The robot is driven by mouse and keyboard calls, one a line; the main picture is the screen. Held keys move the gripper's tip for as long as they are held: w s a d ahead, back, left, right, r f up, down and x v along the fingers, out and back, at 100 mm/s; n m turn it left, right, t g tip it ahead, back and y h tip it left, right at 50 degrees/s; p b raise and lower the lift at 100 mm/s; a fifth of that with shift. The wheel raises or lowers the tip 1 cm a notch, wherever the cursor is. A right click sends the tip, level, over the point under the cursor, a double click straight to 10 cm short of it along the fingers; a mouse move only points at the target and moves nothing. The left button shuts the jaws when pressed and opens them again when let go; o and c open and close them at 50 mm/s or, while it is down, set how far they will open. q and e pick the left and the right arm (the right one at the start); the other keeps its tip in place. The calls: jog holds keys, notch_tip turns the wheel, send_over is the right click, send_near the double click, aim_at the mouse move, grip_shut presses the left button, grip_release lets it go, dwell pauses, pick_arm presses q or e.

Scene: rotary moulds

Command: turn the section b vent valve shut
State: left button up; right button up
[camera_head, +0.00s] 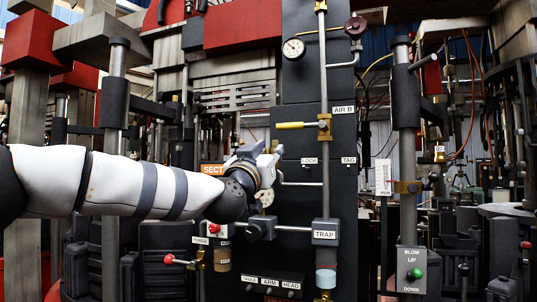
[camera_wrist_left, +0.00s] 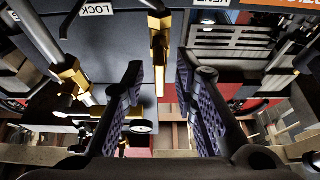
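In the left wrist view, a brass valve (camera_wrist_left: 158,30) stands beside the white VENT label (camera_wrist_left: 211,3). Its narrow yellow lever (camera_wrist_left: 159,76) points down the picture, between the two fingers of my left gripper (camera_wrist_left: 160,80). The fingers are open, with a visible gap on each side of the lever. In the head view my left gripper (camera_head: 268,163) is at the dark panel, beside the orange SECT label (camera_head: 212,169), whose end is covered. The gripper hides the vent valve there. My right gripper is not in view.
A second brass valve (camera_head: 324,127) with a yellow lever sits on the AIR B pipe (camera_head: 323,75), above the LOCK label (camera_head: 309,161). A gauge (camera_head: 293,48) is higher up. Pipes and the TRAP fitting (camera_head: 325,231) crowd the right and lower side.

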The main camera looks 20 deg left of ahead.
pick_arm(q)
grip_shut()
